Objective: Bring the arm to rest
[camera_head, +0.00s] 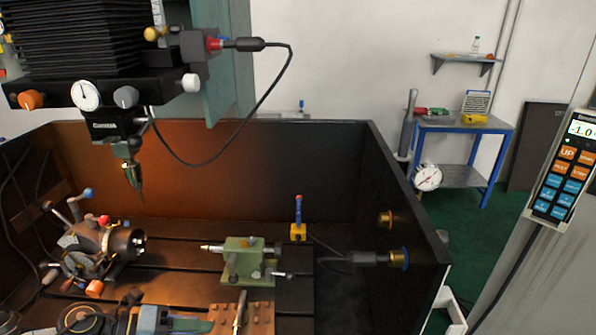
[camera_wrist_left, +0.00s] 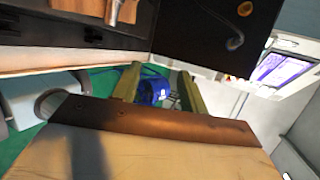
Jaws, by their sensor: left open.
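My left gripper (camera_wrist_left: 158,84) shows in the left wrist view, with its two green fingers apart. No part is held between the fingers. A blue object (camera_wrist_left: 154,88) shows beyond the gap, over green floor, and looks apart from the fingers. I cannot make out either arm in the head view, and my right gripper is in neither view. In the head view, the indexing chuck (camera_head: 118,243) sits at the left of the machine bed. A green tailstock (camera_head: 246,264) stands to its right.
The machine head with a pointed tool (camera_head: 133,177) hangs over the bed. The dark enclosure's right wall (camera_head: 405,215) bounds it. A keypad pendant (camera_head: 565,172) is at the far right. A blue-framed table (camera_head: 462,126) stands behind on green floor. A copper-coloured block (camera_head: 258,312) lies in front.

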